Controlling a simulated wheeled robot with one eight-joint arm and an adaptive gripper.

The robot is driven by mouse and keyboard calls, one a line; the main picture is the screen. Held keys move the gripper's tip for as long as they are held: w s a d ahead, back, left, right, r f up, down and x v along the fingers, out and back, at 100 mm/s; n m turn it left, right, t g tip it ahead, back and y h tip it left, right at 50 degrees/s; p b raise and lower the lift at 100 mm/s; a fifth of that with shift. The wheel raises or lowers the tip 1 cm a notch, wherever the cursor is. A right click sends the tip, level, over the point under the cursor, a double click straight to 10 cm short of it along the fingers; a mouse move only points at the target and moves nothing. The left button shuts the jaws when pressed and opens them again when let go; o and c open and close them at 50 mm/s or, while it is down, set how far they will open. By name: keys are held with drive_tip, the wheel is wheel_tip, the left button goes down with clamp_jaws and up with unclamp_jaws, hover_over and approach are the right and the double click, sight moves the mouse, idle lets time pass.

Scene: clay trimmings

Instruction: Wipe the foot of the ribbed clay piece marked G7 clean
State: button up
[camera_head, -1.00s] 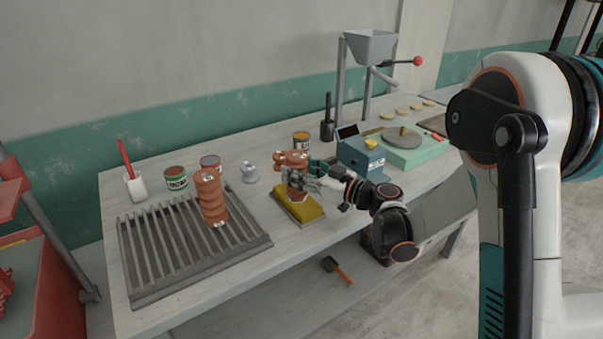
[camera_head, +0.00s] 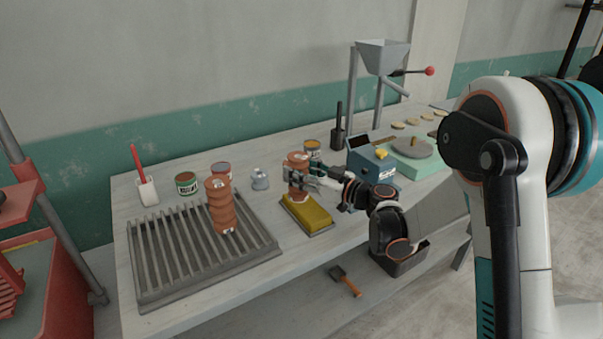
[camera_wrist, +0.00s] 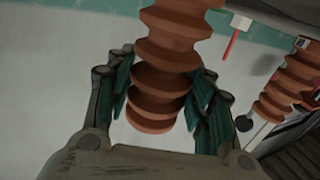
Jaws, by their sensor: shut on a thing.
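My gripper (camera_head: 312,178) is shut on a ribbed clay piece (camera_head: 297,164), its fingers on either side of it in the wrist view (camera_wrist: 156,77). The piece is reddish brown and roughly upright, its lower end at the far end of a yellow sponge (camera_head: 310,213) in a shallow tray. I cannot tell whether its foot touches the sponge. Another ribbed clay piece (camera_head: 220,206) stands on the slatted rack; it also shows at the right of the wrist view (camera_wrist: 287,86). I cannot read a G7 mark on either piece.
The slatted rack (camera_head: 152,296) fills the table's left part. Behind are a white cup (camera_head: 147,191) with a red-handled tool, a green can (camera_head: 186,184) and a small grey object (camera_head: 260,180). A blue box (camera_head: 368,163) stands right of my gripper, beside a green turntable base (camera_head: 420,168).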

drive_tip(key=shift+r, duration=0.1)
wheel_tip(320, 180, up, 7)
drive_tip(key=p, duration=0.4)
idle(0.8)
drive_tip(key=shift+d+f, duration=0.1)
drive_tip(key=shift+f, duration=0.1)
idle(0.3)
